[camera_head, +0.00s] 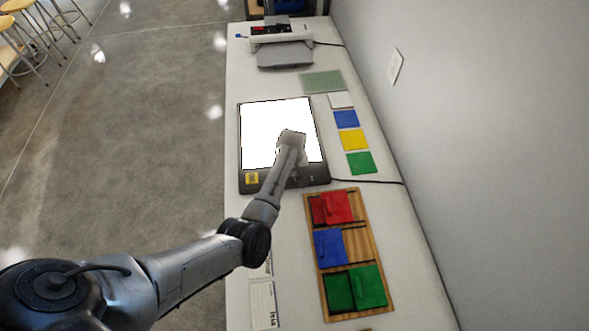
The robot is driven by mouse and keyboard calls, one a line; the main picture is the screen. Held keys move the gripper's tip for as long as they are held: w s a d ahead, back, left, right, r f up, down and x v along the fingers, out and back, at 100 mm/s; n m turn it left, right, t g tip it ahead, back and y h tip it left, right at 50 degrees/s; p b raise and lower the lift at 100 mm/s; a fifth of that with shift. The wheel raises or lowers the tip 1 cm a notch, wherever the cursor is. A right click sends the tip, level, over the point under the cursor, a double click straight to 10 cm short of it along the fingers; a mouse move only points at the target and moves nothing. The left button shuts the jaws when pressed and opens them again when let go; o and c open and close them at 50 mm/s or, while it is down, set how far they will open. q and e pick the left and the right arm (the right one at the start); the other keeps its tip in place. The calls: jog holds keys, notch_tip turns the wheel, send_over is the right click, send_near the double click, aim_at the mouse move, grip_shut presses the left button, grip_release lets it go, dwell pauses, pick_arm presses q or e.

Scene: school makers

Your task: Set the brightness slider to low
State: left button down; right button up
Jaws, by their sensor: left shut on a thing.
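The light pad (243,140) lies on the white table, its panel glowing bright white inside a dark frame. A yellow label (252,178) is on its front left corner. My left arm comes in from the lower left, and my left gripper (296,178) is at the pad's front edge, right of the middle. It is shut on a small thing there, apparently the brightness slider. The slider itself is hidden behind my wrist and hand, so its setting cannot be read. My right gripper is not in view.
A wooden board (372,246) with red, blue and green pieces lies in front of the pad. Coloured squares, including a yellow one (353,140), lie to its right. A grey-white machine (284,52) stands behind. A wall bounds the right; a cable (368,181) runs towards it.

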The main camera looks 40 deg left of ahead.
pick_arm(q)
jog(key=s+a+p, duration=0.1)
jog(key=s+p, duration=0.1)
jog(key=s+a+p, duration=0.2)
jog(key=shift+a+r, duration=0.2)
jog(key=shift+s+a+f+p, duration=0.1)
jog(key=shift+a+p, duration=0.1)
jog(key=shift+p, duration=0.15)
jog(key=shift+f, duration=0.1)
jog(key=c, duration=1.5)
grip_release()
jog(key=o, duration=0.3)
jog(key=shift+s+a, duration=0.15)
jog(key=shift+s, duration=0.05)
jog(key=shift+o, duration=0.8)
jog(key=shift+w, duration=0.1)
